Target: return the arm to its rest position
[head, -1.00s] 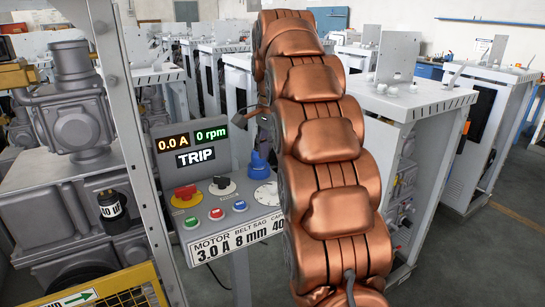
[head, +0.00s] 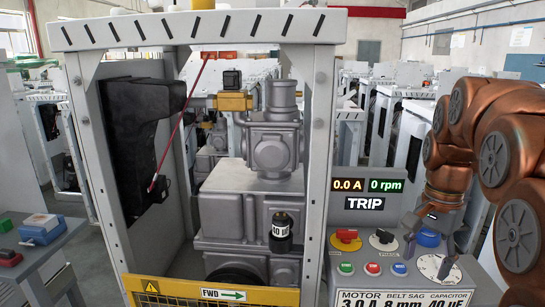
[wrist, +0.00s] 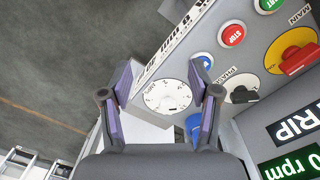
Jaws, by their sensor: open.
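My copper arm (head: 510,160) comes in from the right in the head view and bends down to the control panel. My gripper (head: 428,254) is over the right part of the panel, by the blue knob (head: 429,237) and the white capacitor dial (head: 437,267). In the wrist view my gripper (wrist: 160,78) has its two fingers spread apart. The white dial (wrist: 166,97) shows between them, and nothing is held. I cannot tell whether a finger touches the dial or the knob.
The panel display (head: 364,203) reads 0.0 A, 0 rpm, TRIP. A red switch (head: 346,236) and several buttons sit on the panel. The machine's grey frame post (head: 318,170) stands left of it. In the wrist view, open floor (wrist: 60,60) lies left of the panel.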

